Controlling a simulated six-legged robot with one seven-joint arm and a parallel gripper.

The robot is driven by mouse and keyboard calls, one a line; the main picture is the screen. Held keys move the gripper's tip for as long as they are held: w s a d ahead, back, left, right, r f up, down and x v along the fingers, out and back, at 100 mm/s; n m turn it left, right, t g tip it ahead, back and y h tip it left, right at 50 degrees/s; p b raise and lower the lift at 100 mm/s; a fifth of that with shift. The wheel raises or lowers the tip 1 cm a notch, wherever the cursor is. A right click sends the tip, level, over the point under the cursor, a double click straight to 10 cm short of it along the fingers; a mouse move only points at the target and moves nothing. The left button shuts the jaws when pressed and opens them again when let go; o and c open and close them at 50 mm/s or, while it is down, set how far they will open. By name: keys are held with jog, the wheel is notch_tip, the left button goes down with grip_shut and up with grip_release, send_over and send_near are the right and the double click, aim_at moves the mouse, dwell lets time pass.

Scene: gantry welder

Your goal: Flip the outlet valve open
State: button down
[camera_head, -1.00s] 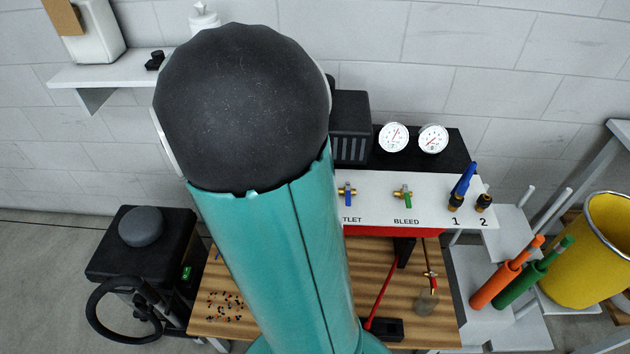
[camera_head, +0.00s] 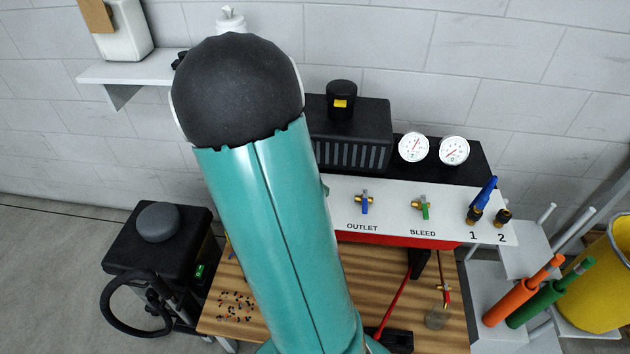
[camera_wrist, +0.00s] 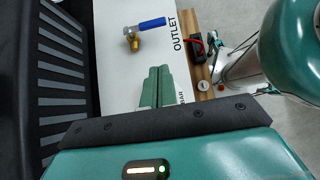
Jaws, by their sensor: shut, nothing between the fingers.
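The outlet valve (camera_head: 364,201) is a small brass fitting with a blue lever, on the white panel above the OUTLET label in the head view. Its lever points down toward the label there. In the wrist view the blue lever (camera_wrist: 152,23) lies at the top, pointing right toward the label. My gripper (camera_wrist: 159,68) shows in the wrist view as two green fingers shut together, with nothing between them. The fingertips are over the white panel, short of the valve and apart from it. In the head view my teal arm hides the gripper.
The green-levered bleed valve (camera_head: 423,207) is right of the outlet valve. Beyond it are hose fittings (camera_head: 484,200). Two gauges (camera_head: 414,147) and a black vented box (camera_head: 350,133) stand behind the panel. A wooden table (camera_head: 450,332) lies below it.

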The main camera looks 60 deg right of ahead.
aim_at(365, 202)
jog(key=x, duration=0.5)
jog(key=shift+s+f, duration=0.15)
jog(key=shift+s, duration=0.05)
jog(key=shift+s+d, duration=0.5)
jog(key=shift+s, duration=0.35)
jog(key=shift+s+d, duration=0.5)
jog(key=shift+s, duration=0.4)
